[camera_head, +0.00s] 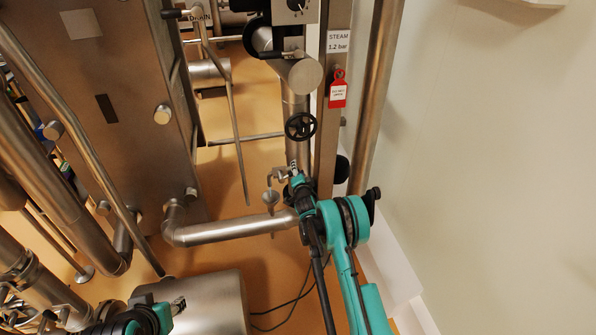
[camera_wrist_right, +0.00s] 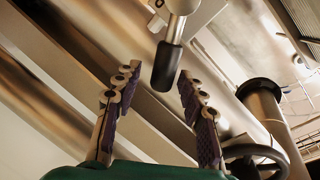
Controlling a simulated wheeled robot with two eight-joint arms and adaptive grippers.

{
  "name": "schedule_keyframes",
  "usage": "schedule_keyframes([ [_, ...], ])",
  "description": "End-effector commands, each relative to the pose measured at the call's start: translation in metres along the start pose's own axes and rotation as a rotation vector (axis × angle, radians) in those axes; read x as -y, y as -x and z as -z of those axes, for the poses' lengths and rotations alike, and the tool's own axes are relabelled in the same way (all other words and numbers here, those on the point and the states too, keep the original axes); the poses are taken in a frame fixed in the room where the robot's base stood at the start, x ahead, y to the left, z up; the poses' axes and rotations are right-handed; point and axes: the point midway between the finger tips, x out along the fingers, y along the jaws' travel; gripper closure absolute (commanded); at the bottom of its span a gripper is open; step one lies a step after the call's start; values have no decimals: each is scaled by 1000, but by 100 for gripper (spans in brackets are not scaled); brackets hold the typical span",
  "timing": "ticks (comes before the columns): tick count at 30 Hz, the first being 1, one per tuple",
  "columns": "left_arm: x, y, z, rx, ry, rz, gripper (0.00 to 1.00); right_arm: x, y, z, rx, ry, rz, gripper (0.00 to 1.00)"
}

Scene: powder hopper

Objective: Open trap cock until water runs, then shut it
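The trap cock (camera_head: 280,173) is a small metal fitting on the pipework, above a small funnel-like cup (camera_head: 270,197). In the right wrist view its lever shows as a black grip (camera_wrist_right: 168,66) on a pale metal stem. My right gripper (camera_head: 294,171) is at the cock in the head view and hides part of it. In the right wrist view the right gripper (camera_wrist_right: 158,85) is open, with the black grip between its fingertips; contact cannot be told. No running water is visible. My left gripper (camera_head: 178,305) is low at the left; its finger state is unclear.
A black handwheel (camera_head: 300,126) sits on the vertical pipe above the cock. A horizontal steel pipe (camera_head: 230,229) runs below it. A red tag (camera_head: 338,90) hangs under the steam sign (camera_head: 338,41). A steel vessel (camera_head: 215,300) stands near the left gripper. The wall is at the right.

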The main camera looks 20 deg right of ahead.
Motion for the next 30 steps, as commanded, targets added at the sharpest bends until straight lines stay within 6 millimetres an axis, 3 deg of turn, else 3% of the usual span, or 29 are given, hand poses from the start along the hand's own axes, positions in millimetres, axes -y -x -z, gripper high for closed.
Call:
schedule_keyframes([
  [8, 0, 0, 0, 0, 0, 0, 60, 1, 11, 0, 0, 0, 1, 59],
  [21, 0, 0, 0, 0, 0, 0, 60, 0, 100, 0, 0, 0, 0, 59],
  [30, 0, 0, 0, 0, 0, 0, 60, 0, 120, 0, 0, 0, 0, 59],
])
